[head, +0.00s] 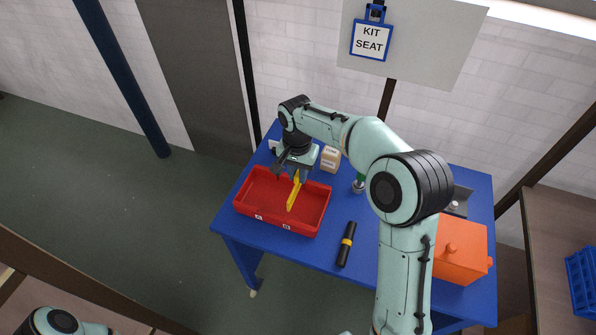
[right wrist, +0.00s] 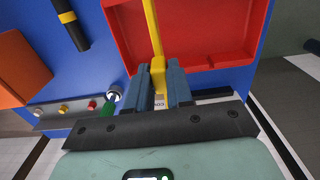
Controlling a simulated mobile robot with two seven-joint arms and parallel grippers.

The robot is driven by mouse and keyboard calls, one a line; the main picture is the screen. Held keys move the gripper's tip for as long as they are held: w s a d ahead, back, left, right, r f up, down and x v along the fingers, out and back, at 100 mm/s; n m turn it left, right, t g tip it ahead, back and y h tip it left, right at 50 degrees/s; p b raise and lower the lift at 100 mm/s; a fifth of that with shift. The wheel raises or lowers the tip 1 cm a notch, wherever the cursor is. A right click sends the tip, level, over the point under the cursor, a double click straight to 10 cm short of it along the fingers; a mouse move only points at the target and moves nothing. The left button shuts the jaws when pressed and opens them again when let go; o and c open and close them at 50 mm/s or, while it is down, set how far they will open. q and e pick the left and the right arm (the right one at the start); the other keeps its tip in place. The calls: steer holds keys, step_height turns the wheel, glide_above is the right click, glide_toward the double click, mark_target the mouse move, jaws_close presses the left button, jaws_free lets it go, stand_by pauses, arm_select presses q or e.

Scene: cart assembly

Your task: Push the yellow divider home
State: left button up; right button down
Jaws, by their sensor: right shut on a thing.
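The yellow divider (head: 293,193) is a thin strip over the inside of the red tray (head: 262,188), running from the tray's back side toward the front. In the right wrist view, both fingers (right wrist: 159,82) clasp the yellow end block, and the divider (right wrist: 151,25) runs out of the top of the picture over the red tray (right wrist: 212,30). How deep the divider sits in the tray cannot be told. My left gripper is out of view.
On the blue table (head: 315,252), a black cylinder with a yellow band (head: 347,244) lies right of the tray. A beige container (head: 330,158) stands behind it. An orange box (head: 460,252) is at the right. The table's front left edge is close to the tray.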

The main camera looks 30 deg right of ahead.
mark_target(296, 184)
steer(key=shift+w+a, duration=0.25)
steer(key=shift+s+f, duration=0.1)
steer(key=shift+f, duration=0.05)
steer(key=shift+d+f+b, duration=0.1)
steer(key=shift+f+b, duration=0.75)
steer(key=shift+f, duration=1.35)
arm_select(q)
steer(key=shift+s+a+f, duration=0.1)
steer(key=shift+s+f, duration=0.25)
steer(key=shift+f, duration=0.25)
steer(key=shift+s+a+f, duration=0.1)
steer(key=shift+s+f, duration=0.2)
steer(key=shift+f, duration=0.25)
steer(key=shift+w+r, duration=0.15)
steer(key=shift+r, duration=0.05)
arm_select(e)
steer(key=shift+r, duration=0.1)
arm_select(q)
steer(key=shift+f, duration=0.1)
arm_select(e)
steer(key=shift+f, duration=0.2)
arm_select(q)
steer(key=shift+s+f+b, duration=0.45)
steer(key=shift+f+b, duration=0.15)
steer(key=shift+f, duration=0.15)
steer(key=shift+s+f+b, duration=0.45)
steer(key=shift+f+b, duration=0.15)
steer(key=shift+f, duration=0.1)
arm_select(e)
steer(key=shift+f, duration=2.6)
